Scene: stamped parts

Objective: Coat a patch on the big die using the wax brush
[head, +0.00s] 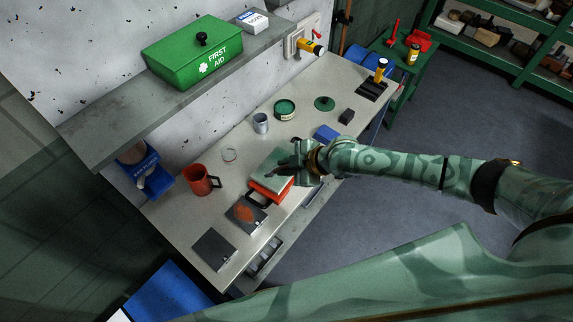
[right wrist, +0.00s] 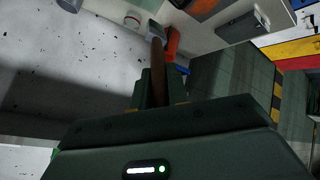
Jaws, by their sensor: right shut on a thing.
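My right gripper (head: 299,163) is shut on a brown handle (right wrist: 158,75), apparently the wax brush. In the right wrist view the handle runs up from the jaws to a pale grey end. In the head view the brush is mostly hidden by the gripper, which is over the right end of a block with a grey-green top and red base (head: 268,189), probably the big die. I cannot tell whether the brush touches it. Its red side also shows in the right wrist view (right wrist: 173,42). An open green tin (head: 285,109) stands behind. My left gripper is not in view.
A dark plate with an orange patch (head: 246,213) and a bare dark plate (head: 213,249) lie at the near end. A red mug (head: 199,181), grey mug (head: 261,123), green lid (head: 324,103) and blue block (head: 326,133) stand around. A shelf (head: 110,138) overhangs the bench's back.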

